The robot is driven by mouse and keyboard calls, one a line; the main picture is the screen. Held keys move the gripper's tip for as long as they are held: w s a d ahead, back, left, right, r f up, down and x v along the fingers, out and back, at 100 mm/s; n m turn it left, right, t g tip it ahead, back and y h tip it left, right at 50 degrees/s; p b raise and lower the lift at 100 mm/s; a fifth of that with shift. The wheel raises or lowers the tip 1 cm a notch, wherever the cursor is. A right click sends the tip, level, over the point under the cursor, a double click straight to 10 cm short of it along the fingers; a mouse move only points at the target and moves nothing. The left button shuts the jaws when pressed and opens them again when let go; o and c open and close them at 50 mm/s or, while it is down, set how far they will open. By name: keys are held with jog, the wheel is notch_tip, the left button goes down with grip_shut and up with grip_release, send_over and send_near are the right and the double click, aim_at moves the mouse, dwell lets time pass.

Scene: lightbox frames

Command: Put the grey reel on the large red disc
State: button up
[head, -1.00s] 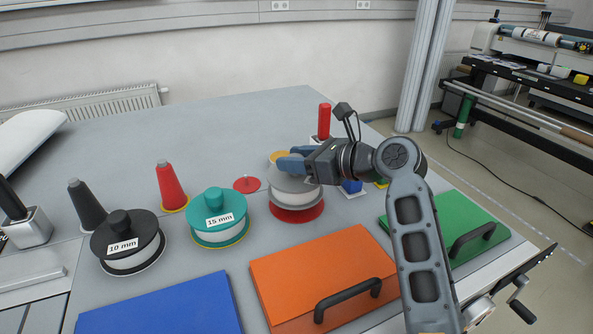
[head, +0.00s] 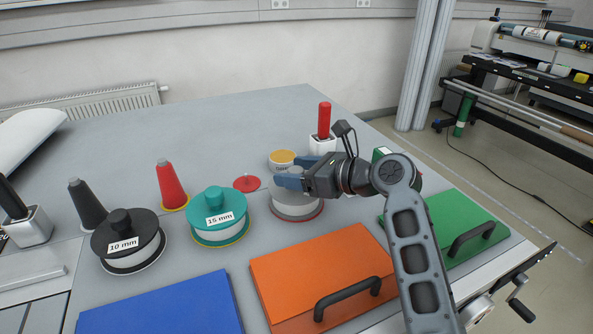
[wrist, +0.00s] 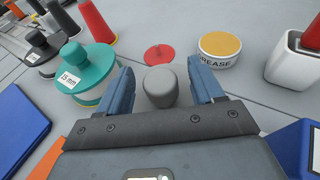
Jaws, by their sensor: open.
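The grey reel (head: 297,203), with grey flanges and a white middle, sits level on the large red disc (head: 300,217). Only a thin red rim of the disc shows below it in the head view. My gripper (head: 298,173) is at the top of the reel, and its blue fingers are open on either side of the knob. In the wrist view, the grey knob (wrist: 160,87) stands between the open fingers with gaps on both sides. The rest of the reel is hard to make out there.
A teal reel (head: 217,215) stands to the left, and a black reel (head: 127,240) beyond it. A small red disc (head: 246,183) and a yellow-topped grease tin (head: 283,158) are close behind. An orange lid (head: 310,275) lies in front.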

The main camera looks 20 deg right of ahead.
jog(key=shift+r, duration=0.15)
jog(key=v, duration=1.2)
